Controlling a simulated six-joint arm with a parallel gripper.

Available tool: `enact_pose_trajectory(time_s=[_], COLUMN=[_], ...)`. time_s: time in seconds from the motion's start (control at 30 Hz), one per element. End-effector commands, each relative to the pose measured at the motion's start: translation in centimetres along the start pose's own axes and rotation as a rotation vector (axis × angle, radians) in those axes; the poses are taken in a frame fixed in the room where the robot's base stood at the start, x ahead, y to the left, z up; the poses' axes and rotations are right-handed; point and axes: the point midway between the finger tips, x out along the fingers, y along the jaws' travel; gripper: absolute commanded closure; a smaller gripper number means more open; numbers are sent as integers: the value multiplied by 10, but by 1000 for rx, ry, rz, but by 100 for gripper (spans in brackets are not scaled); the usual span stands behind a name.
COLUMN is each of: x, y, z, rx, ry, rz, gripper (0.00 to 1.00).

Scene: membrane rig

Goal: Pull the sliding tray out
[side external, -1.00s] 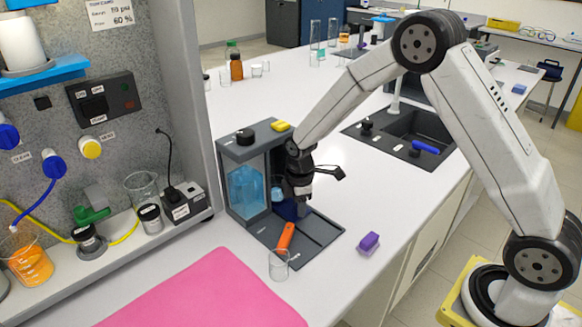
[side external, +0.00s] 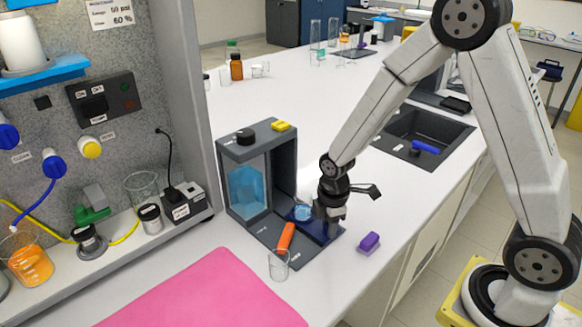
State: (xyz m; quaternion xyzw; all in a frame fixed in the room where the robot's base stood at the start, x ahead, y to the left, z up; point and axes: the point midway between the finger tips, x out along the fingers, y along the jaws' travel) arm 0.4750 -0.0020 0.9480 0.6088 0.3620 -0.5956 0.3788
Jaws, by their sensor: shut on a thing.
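The sliding tray (side external: 318,232) is dark blue and lies on the dark grey base of the membrane rig (side external: 283,140), in front of the rig's open bay. A light blue round piece (side external: 302,213) sits at the tray's inner end. My gripper (side external: 326,216) is low over the tray's outer part and shut on the tray. The exact grip point is partly hidden by the gripper itself. An orange handle (side external: 286,236) stands on the base, left of the tray.
A clear glass beaker (side external: 279,265) stands at the base's front corner. A purple block (side external: 369,242) lies on the white bench right of the base. A pink mat (side external: 205,295) covers the front left. Behind is a black sink (side external: 440,135).

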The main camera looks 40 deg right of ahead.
Motion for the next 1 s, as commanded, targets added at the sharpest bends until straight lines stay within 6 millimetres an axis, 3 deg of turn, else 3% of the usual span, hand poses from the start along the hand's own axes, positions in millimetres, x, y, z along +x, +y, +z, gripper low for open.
enact_pose_trajectory(time_s=[0.17, 0.2, 0.3, 0.77, 1.0], x=[-1, -1, 0, -3, -19], y=[-4, -4, -4, -2, -2], z=[1, 1, 1, 1, 1], rx=[1, 1, 1, 1, 1], ry=[-5, -6, -5, -4, -3], rz=[-12, -13, -12, -8, -7], gripper=[100, 57, 28, 28, 28])
